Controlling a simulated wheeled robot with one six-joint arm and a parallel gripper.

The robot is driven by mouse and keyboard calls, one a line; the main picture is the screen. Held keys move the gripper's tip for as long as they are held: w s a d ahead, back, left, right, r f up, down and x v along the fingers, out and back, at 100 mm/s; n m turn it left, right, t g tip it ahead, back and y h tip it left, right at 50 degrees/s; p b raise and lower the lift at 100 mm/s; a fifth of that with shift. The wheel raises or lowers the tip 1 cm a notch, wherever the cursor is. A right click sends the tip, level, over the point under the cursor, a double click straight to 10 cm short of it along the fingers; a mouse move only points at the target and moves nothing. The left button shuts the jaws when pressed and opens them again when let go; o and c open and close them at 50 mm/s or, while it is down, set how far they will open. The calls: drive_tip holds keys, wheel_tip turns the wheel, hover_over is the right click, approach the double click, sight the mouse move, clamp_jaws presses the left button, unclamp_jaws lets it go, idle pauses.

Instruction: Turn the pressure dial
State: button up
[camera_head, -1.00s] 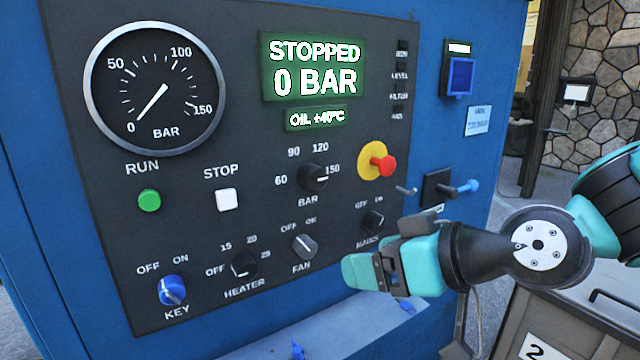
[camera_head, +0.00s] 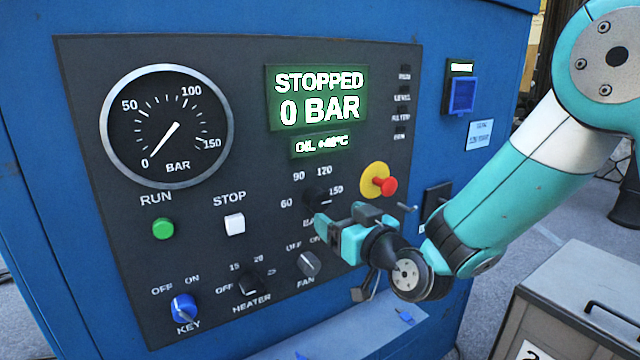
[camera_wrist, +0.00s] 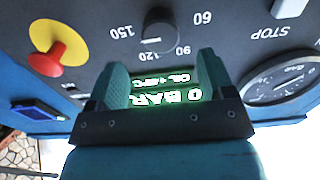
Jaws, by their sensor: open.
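The pressure dial (camera_head: 318,198) is a black knob on the dark panel, with 60, 90, 120 and 150 around it and BAR below. Its white pointer line is on the side toward 150. In the wrist view the dial (camera_wrist: 158,32) appears upside down, just beyond and between the fingertips. My gripper (camera_head: 332,232) is open and empty, just below and right of the dial, covering part of the BAR label. In the wrist view its teal fingers (camera_wrist: 158,75) are apart, and I see no contact with the dial.
The red emergency button (camera_head: 388,186) on its yellow base and a small lever stand right of the dial. The fan knob (camera_head: 309,263) is below. The green display (camera_head: 317,97) reads STOPPED, 0 BAR. The gauge (camera_head: 166,126) points to 0. A grey cabinet (camera_head: 590,290) stands lower right.

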sight(322, 205)
drive_tip(key=p+x, duration=0.3)
drive_tip(key=x, duration=0.4)
drive_tip(key=shift+w+a, duration=0.15)
drive_tip(key=shift+w, duration=0.05)
drive_tip(key=c, duration=0.9)
